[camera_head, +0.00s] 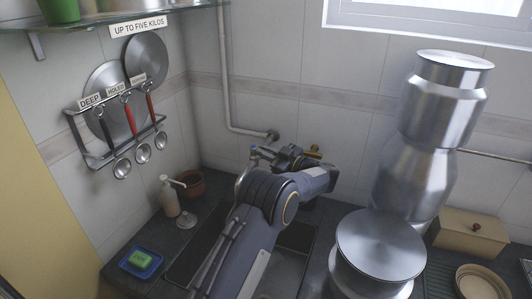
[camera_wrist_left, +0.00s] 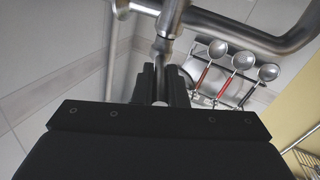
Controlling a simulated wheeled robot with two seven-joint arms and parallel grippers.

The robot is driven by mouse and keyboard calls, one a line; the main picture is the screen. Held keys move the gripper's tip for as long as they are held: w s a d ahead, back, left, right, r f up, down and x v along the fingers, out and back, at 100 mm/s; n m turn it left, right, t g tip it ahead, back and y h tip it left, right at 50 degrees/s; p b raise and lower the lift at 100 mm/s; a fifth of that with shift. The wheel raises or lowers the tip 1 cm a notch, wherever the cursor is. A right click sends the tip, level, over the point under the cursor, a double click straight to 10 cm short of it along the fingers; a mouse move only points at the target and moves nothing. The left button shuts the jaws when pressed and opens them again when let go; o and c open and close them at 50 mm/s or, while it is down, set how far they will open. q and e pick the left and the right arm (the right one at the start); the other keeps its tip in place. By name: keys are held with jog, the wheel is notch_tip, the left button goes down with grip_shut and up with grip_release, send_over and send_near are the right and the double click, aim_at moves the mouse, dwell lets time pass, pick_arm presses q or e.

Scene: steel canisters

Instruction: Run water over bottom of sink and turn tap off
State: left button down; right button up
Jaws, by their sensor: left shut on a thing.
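The sink (camera_head: 297,238) is a dark basin set in the counter, partly hidden behind my left arm. The metal tap (camera_head: 242,176) stands at its back, mostly covered by my arm. In the left wrist view the tap's thick steel pipe (camera_wrist_left: 250,37) crosses the top, and a slim metal tap handle (camera_wrist_left: 166,22) comes down between my fingers. My left gripper (camera_head: 290,157) is at the tap; it also shows in the left wrist view (camera_wrist_left: 160,88), shut on the handle. I cannot see running water. My right gripper is not in view.
Large steel canisters (camera_head: 380,245) stand close on the right. A soap dispenser (camera_head: 169,198), a brown pot (camera_head: 192,184) and a blue dish with a green sponge (camera_head: 141,261) are on the left. Ladles (camera_head: 143,153) hang on the wall rack. A wooden box (camera_head: 470,231) is far right.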

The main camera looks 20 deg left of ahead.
pick_arm(q)
jog(key=shift+r, duration=0.1)
jog(key=c, duration=1.5)
grip_release()
jog(key=shift+o, duration=0.2)
jog(key=shift+d, duration=0.3)
jog(key=b+v, duration=0.2)
jog(key=v, duration=0.5)
jog(key=shift+s, duration=0.1)
